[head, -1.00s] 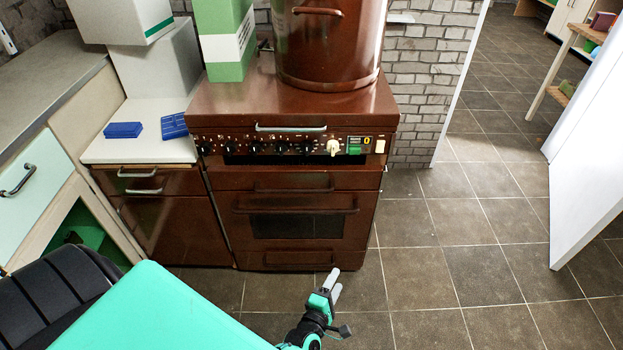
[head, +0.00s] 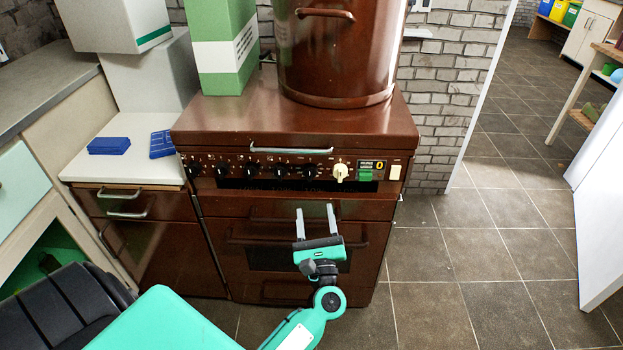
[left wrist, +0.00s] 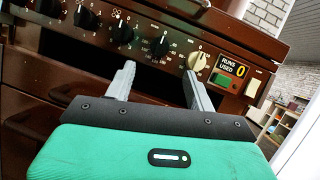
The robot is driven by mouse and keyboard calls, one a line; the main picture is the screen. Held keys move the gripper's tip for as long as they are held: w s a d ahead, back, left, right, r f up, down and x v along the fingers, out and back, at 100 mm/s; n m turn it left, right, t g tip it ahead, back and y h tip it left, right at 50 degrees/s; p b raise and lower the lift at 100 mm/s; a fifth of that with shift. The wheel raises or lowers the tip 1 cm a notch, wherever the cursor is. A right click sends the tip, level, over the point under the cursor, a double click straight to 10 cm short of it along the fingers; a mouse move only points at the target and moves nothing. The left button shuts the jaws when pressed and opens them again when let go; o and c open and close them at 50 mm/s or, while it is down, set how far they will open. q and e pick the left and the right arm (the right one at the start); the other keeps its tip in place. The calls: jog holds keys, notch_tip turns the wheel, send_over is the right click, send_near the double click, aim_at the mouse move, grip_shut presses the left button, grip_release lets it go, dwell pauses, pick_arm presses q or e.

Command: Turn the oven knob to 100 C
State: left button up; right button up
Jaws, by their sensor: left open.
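The brown oven (head: 290,215) stands ahead with a row of knobs along its front panel. Several knobs are black, such as the rightmost black one (head: 310,171); one knob is cream (head: 340,172), at the right beside a green display. In the left wrist view the cream knob (left wrist: 196,60) is just beyond the right fingertip, and a black knob (left wrist: 158,45) with a printed scale lies between the fingertips' directions. My left gripper (head: 316,221) is open and empty, in front of the oven door and below the panel, apart from the knobs. My right gripper is not in view.
A large brown pot (head: 333,60) stands on the oven top. A panel handle (head: 290,150) runs above the knobs. A counter with blue boxes (head: 109,146) is at the left. Tiled floor (head: 470,250) is free at the right, before a white door (head: 605,215).

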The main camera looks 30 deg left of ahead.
aim_at(311, 179)
pick_arm(q)
jog(key=p+x, duration=0.1)
jog(key=x, duration=0.9)
pick_arm(e)
jog(key=f, duration=0.3)
jog(key=shift+w+a+f+g, duration=0.1)
jog(key=shift+w+f+g, duration=0.15)
jog(key=shift+w+g, duration=0.1)
pick_arm(q)
jog(key=shift+c, duration=0.2)
jog(key=shift+f, duration=0.1)
jog(key=c, duration=0.9)
